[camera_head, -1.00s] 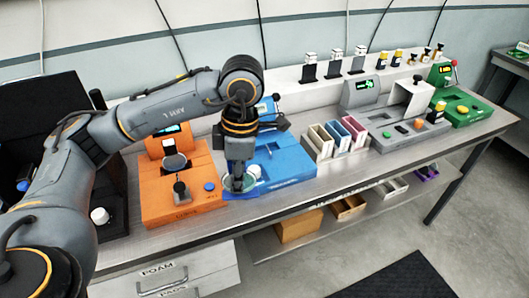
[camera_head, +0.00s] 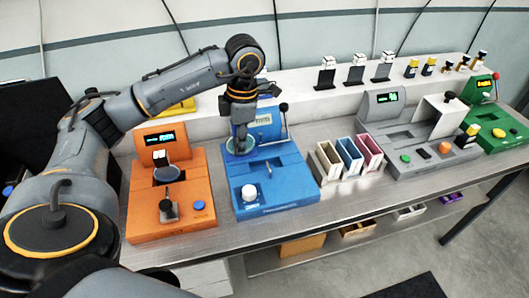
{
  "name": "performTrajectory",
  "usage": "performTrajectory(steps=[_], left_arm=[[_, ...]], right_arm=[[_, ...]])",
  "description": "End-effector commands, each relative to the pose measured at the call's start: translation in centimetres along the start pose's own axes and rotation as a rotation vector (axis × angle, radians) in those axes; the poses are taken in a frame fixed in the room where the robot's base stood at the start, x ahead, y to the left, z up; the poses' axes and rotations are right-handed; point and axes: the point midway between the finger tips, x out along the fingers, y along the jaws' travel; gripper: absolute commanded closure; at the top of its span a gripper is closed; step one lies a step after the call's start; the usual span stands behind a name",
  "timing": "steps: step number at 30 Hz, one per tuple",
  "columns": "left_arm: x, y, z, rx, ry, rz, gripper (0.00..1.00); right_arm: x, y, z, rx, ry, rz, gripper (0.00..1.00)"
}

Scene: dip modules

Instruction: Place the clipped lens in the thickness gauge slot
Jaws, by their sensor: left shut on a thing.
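My left gripper (camera_head: 240,138) points down over the back left part of the blue station (camera_head: 285,187). It is shut on a round, pale green clear lens (camera_head: 238,148), partly hidden by the fingers. The lens is near the foot of the station's upright display panel (camera_head: 265,119). I cannot tell whether it touches the station. A white knob (camera_head: 249,192) stands at the station's front left, and a narrow slot with a thin light pin (camera_head: 269,166) is to the right of the lens. The lettering on the station's front is too small to read surely. My right gripper is not in view.
An orange station (camera_head: 187,216) with a dark disc (camera_head: 167,173) stands close on the left. Coloured bins (camera_head: 350,158) stand to the right, then a grey station (camera_head: 405,165) and a green one (camera_head: 494,130). A raised white shelf (camera_head: 310,105) runs behind.

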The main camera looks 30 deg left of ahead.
Motion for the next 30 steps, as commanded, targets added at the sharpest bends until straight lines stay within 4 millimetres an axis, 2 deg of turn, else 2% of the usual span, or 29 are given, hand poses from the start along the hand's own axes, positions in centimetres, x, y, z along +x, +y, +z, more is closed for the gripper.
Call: performTrajectory(steps=[2,5,10,13,16,24,30], left_arm=[[0.2,0.6,2.1,0.002,-0.001,-0.004,1.00],[2.1,1.3,3.9,0.000,0.003,-0.005,1.00],[4.5,2.1,6.2,0.001,0.001,-0.003,1.00],[5.2,2.5,6.8,-0.001,-0.001,-0.001,1.00],[5.7,2.6,7.3,0.001,0.000,-0.001,1.00],[8.8,2.7,7.8,0.000,0.002,-0.001,1.00],[9.2,2.8,7.9,0.001,-0.001,0.001,1.00]], right_arm=[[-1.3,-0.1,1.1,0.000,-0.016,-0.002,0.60],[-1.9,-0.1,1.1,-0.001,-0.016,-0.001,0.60],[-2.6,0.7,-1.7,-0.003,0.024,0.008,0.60],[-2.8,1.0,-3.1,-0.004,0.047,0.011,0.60],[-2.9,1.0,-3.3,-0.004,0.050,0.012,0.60],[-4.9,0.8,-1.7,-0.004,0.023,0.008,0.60],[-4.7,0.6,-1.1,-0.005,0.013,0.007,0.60]])
